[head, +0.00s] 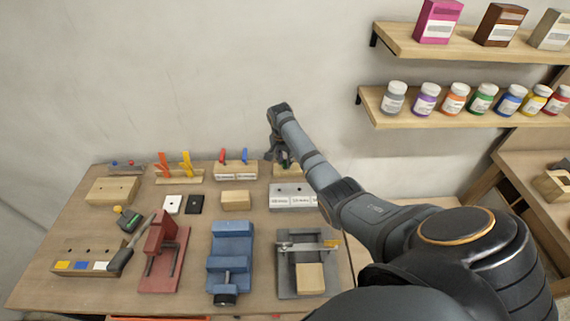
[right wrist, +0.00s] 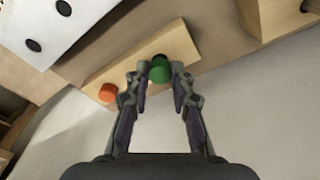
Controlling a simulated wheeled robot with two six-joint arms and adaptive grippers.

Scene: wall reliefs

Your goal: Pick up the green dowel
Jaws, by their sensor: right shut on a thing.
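The green dowel (right wrist: 160,72) shows end-on in the right wrist view, between the fingertips of my right gripper (right wrist: 160,77). The gripper is shut on it. A dark spot like a hole shows right beside the dowel on a wooden block (right wrist: 183,47); I cannot tell whether the dowel is still partly in it. An orange dowel (right wrist: 108,93) stands at the block's other end, apart from the fingers. In the head view my right gripper (head: 275,152) points down at the table's back edge and hides most of the block and the green dowel. My left gripper is not in view.
A grey block with holes (head: 292,188) lies just in front of the gripper. A wooden rack with red and blue pieces (head: 235,170) stands to its left. A blue vise (head: 230,255) and a red fixture (head: 163,260) stand nearer. Jar shelves (head: 455,118) hang at right.

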